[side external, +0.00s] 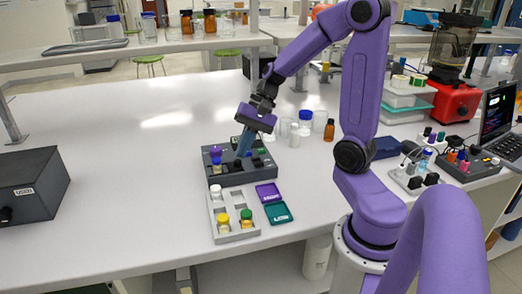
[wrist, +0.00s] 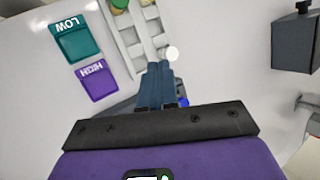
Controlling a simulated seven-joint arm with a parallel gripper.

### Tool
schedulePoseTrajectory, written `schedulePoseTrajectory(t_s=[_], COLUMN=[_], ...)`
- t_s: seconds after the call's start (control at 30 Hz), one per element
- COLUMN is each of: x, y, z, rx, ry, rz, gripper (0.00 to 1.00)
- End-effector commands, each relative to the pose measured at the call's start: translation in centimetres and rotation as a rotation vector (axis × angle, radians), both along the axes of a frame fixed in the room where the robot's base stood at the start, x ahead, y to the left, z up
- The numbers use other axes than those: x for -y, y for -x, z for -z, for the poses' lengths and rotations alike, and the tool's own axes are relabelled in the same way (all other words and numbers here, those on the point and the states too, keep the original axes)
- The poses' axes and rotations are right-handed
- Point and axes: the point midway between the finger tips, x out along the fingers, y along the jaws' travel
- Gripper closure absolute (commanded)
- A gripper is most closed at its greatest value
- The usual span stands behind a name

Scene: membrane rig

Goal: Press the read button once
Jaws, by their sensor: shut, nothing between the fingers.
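The dark grey rig (side external: 238,177) stands on the bench in the side view, with its top partly covered by my gripper. My gripper (side external: 240,155) points down over the middle of the rig, its blue-grey fingers shut and empty. I cannot tell whether the tips touch the rig. In the wrist view the shut fingers (wrist: 160,68) hide most of the rig. I cannot make out the read button.
A grey tray (side external: 222,205) with yellow- and green-capped vials lies in front of the rig. Beside it are a purple HIGH card (wrist: 96,81) and a teal LOW card (wrist: 75,43). Bottles stand behind; a dark box (side external: 30,188) is at left. The bench between is clear.

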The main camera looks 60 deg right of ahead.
Motion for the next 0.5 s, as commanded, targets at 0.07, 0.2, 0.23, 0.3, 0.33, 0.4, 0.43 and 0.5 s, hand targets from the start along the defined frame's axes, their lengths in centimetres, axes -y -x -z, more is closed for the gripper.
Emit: schedulePoseTrajectory(t_s=[0.07, 0.2, 0.23, 0.3, 0.33, 0.4, 0.43, 0.5], x=[2.0, 5.4, 6.3, 8.2, 9.1, 11.1, 11.9, 13.7], y=[-1.1, -2.6, -2.9, -3.4, -3.6, -3.9, -4.0, -4.1], z=[-0.1, -0.3, -0.4, -0.5, -0.5, -0.6, -0.7, -0.8], rx=[-0.005, -0.007, -0.005, 0.000, 0.001, 0.007, 0.010, 0.016], ry=[-0.034, -0.095, -0.108, -0.138, -0.151, -0.181, -0.193, -0.219], rz=[0.123, 0.327, 0.370, 0.472, 0.515, 0.613, 0.653, 0.738], gripper=[1.00, 1.00, 1.00, 1.00, 1.00, 1.00, 1.00, 1.00])
